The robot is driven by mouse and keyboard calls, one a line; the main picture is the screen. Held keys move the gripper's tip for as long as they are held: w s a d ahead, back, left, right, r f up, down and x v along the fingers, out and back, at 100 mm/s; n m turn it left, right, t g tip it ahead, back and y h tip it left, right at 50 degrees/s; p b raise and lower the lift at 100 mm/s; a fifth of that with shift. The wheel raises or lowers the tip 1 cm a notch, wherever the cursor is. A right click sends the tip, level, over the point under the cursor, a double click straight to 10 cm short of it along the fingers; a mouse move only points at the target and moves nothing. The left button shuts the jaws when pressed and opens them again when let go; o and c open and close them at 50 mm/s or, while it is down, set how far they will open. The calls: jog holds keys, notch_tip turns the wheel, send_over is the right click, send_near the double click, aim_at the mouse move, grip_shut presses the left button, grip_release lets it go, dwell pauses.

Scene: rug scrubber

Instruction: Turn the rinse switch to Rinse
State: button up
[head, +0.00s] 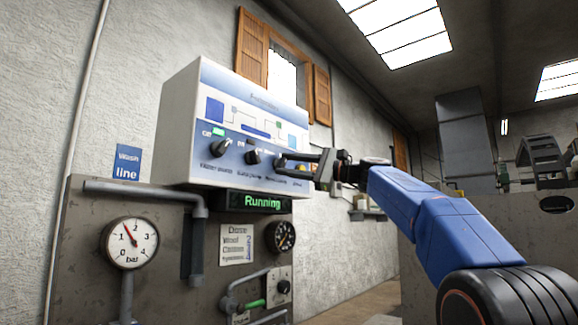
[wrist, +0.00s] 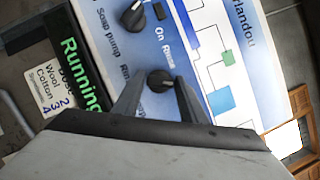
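The rinse switch is a small black knob (wrist: 160,82) on the blue band of the control panel (head: 180,125). In the wrist view the word "Rinse" is printed close to it, with a partly hidden label starting "Rin" on its left. My gripper (wrist: 161,77) is open, with one finger on each side of this knob. A small gap seems to show between the knob and each finger. In the head view my gripper (head: 284,163) reaches the panel from the right and mostly covers the knob. I cannot tell clearly which way the knob points.
The soap pump knob (wrist: 133,15) and another knob (head: 219,147) sit left of the rinse switch. Below the panel a green display (head: 262,203) reads "Running". A pressure gauge (head: 130,243), pipes and a small dial (head: 281,236) are lower down.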

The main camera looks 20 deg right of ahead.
jog(key=c, duration=0.6)
jog(key=shift+o, duration=0.2)
jog(key=shift+n, duration=0.4)
jog(key=n, duration=0.2)
jog(key=n+g+h, duration=0.1)
jog(key=n, duration=0.1)
jog(key=shift+w+r+n+g, duration=0.1)
jog(key=shift+n+g, duration=0.2)
jog(key=n+h, duration=0.1)
jog(key=n, duration=0.2)
jog(key=n+h, duration=0.1)
jog(key=n, duration=0.1)
jog(key=shift+r+n+g+h, duration=0.1)
jog(key=shift+n+g+h, duration=0.3)
jog(key=o, duration=1.1)
